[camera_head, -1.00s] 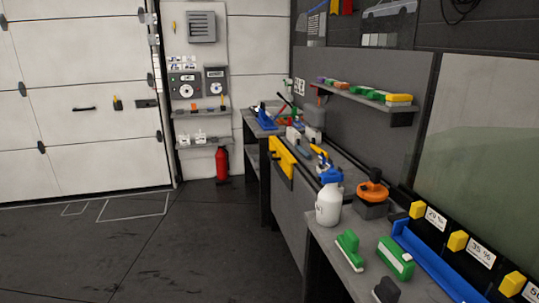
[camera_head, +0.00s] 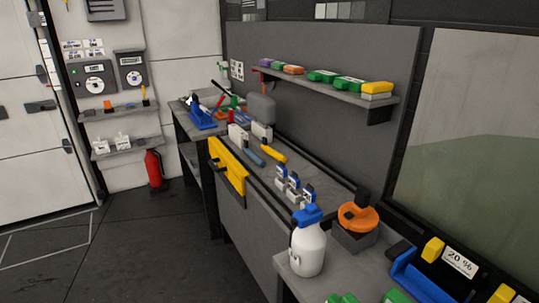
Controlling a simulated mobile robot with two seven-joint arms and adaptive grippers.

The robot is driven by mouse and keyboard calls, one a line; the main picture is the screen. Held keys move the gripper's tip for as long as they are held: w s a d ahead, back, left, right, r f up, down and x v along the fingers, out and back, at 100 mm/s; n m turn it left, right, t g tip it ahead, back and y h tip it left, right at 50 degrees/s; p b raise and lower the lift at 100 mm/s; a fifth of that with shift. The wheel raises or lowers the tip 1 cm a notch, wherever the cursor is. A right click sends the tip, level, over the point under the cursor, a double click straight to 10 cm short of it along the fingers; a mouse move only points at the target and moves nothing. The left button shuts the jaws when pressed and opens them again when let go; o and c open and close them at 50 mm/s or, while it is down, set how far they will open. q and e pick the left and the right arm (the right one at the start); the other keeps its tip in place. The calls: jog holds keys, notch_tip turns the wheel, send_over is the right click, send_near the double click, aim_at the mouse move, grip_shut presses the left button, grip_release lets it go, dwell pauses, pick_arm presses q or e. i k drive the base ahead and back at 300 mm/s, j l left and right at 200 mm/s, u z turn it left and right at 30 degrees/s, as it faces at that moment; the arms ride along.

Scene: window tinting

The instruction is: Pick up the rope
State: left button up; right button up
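I cannot pick out a rope in this view. No loop or coil of rope shows on the benches, the shelves or the visible floor. The far bench (camera_head: 195,128) holds small, crowded items that are too small to tell apart. Neither of my grippers shows in the head view.
A white spray bottle with a blue top (camera_head: 309,247) and an orange-topped grey block (camera_head: 357,220) stand on the near bench. A yellow level (camera_head: 228,166) hangs on the middle bench's front. A red extinguisher (camera_head: 154,170) stands by the wall. The floor at left (camera_head: 150,250) is clear.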

aim_at(259, 162)
jog(key=z, duration=0.4)
jog(key=i+j+z, duration=0.15)
jog(key=z, duration=0.2)
jog(key=i+j+z, duration=0.1)
jog(key=j+z, duration=0.2)
jog(key=i+j+z, duration=0.1)
jog(key=j+z, duration=0.25)
jog(key=i+j+z, duration=0.1)
jog(key=j+z, duration=0.15)
jog(key=j, duration=0.85)
jog(key=j+z, duration=0.25)
jog(key=j, duration=2.9)
jog(key=i+z, duration=0.05)
jog(key=i, duration=0.05)
